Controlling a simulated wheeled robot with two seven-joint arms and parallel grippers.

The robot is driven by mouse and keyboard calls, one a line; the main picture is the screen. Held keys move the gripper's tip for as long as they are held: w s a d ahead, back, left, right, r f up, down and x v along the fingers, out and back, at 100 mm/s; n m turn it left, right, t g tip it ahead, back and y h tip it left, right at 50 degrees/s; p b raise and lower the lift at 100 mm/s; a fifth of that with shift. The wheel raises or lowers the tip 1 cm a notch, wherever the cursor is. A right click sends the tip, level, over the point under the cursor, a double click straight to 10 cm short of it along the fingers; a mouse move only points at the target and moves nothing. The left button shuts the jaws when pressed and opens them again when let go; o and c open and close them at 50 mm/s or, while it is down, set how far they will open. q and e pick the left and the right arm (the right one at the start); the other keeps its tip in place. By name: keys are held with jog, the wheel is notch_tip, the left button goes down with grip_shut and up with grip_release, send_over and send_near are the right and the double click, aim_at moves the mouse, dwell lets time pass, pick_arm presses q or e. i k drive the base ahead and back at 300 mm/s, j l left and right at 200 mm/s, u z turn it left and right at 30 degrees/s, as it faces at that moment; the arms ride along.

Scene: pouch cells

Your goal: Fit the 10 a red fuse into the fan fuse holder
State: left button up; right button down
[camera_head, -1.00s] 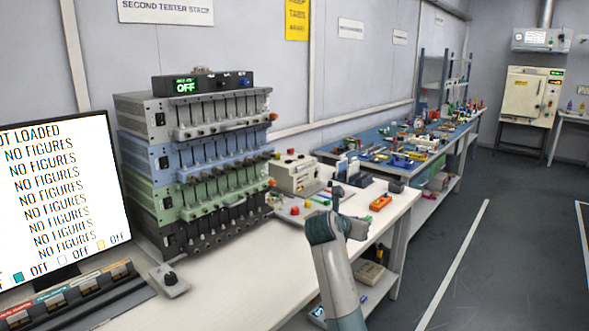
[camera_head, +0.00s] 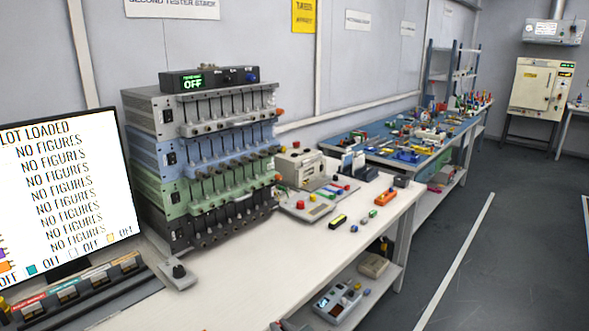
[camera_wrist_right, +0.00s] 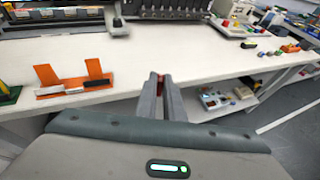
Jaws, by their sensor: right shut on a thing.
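In the right wrist view my right gripper (camera_wrist_right: 160,78) is shut, its two fingers close together over the front of the white bench. A small red piece, apparently the red fuse (camera_wrist_right: 154,76), shows at the fingertips; its rating cannot be read. In the head view the right gripper is at most a sliver at the bottom edge. My left gripper is in neither view. I cannot single out the fan fuse holder in these frames.
The white bench (camera_head: 240,285) carries a tester stack (camera_head: 205,160), a monitor (camera_head: 65,200) and a grey knob box (camera_head: 178,274). Small coloured parts lie near its right end. An orange stand (camera_wrist_right: 74,84) is at left in the wrist view. The front bench middle is clear.

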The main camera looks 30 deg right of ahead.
aim_at(294, 156)
jog(key=z, duration=2.2)
jog(key=i, duration=5.15)
